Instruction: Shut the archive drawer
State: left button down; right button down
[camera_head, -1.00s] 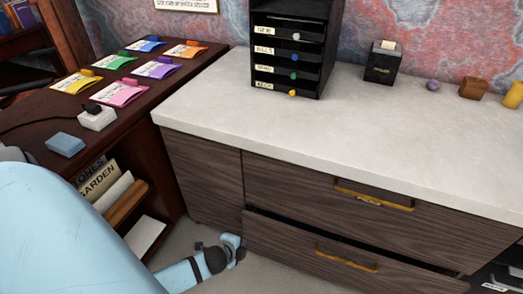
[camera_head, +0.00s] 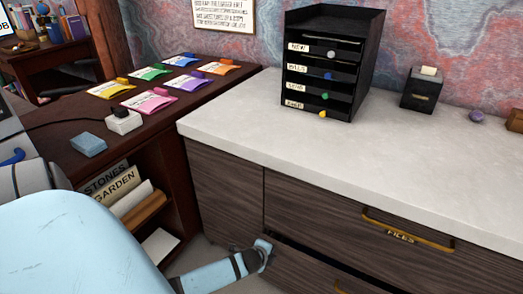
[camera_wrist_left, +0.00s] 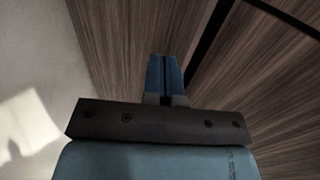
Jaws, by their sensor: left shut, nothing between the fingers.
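The lower drawer (camera_head: 292,276) of the wood-grain cabinet stands slightly out, with a dark gap along its top edge. I take it for the archive drawer; no label on it is readable now. Its handle barely shows at the bottom edge of the head view. My left gripper (camera_head: 264,250) is low at the left end of this drawer's front, shut and empty. In the left wrist view the blue fingers (camera_wrist_left: 163,74) are together and point at wood-grain panels, with a dark gap to their right. Whether they touch the wood I cannot tell. My right gripper is not in view.
The upper drawer (camera_head: 350,222), labelled FILES, is closed. The pale countertop (camera_head: 400,170) holds a black letter rack (camera_head: 330,60) and a small black box (camera_head: 422,90). A dark desk (camera_head: 60,150) with coloured cards stands to the left, close to my left arm.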

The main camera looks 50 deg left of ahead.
pick_arm(q)
jog(key=shift+w+a, duration=0.15)
jog(key=shift+w, duration=0.45)
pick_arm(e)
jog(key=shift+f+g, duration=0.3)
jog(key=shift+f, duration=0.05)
